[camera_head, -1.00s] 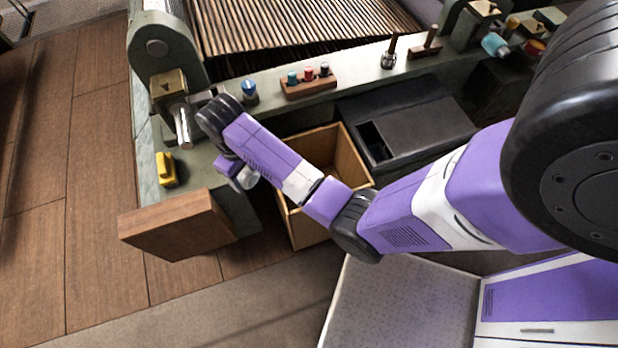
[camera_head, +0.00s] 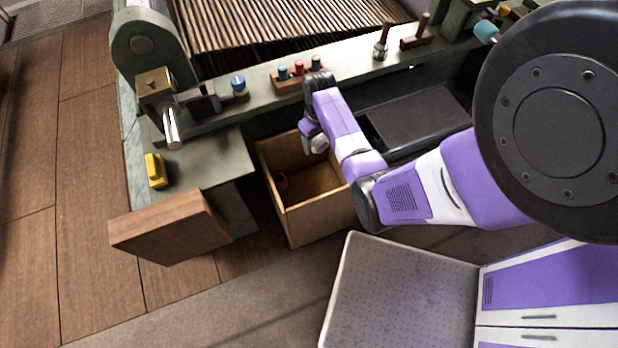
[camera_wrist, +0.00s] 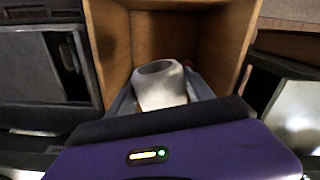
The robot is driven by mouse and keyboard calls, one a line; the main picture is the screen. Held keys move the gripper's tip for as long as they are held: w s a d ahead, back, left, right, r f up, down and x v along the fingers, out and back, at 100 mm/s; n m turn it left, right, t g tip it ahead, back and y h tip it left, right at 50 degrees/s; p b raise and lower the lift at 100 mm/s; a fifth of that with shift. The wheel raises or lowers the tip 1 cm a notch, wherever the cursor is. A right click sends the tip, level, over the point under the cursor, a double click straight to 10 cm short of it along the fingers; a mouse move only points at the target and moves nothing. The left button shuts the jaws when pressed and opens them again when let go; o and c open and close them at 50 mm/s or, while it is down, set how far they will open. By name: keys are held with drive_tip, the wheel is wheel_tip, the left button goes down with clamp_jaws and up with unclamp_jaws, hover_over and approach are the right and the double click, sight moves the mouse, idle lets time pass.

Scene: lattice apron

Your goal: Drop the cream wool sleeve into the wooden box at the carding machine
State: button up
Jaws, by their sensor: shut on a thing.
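My gripper (camera_wrist: 162,92) is shut on the cream wool sleeve (camera_wrist: 158,85), a pale, short tube with its open end facing away from the wrist. In the wrist view the sleeve shows in front of the wooden box (camera_wrist: 243,25), whose inside lies beyond it. In the head view the open-topped wooden box (camera_head: 318,220) stands on the floor beside the machine. My wrist hangs over its back right part, with a pale bit of the gripper end (camera_head: 317,143) showing. The fingers and sleeve are mostly hidden there. I cannot tell how high the sleeve is held.
A black case (camera_head: 415,125) stands right of the box. The green machine bench (camera_head: 215,155) is left and behind, with a yellow block (camera_head: 155,170) and a rack of colored pegs (camera_head: 290,80).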

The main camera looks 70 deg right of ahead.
wheel_tip(320, 180, down, 5)
drive_tip(key=b, duration=0.4)
drive_tip(key=o, duration=1.1)
drive_tip(key=shift+c, duration=0.2)
drive_tip(key=shift+r, duration=0.15)
wheel_tip(320, 180, up, 8)
drive_tip(key=shift+f, duration=0.2)
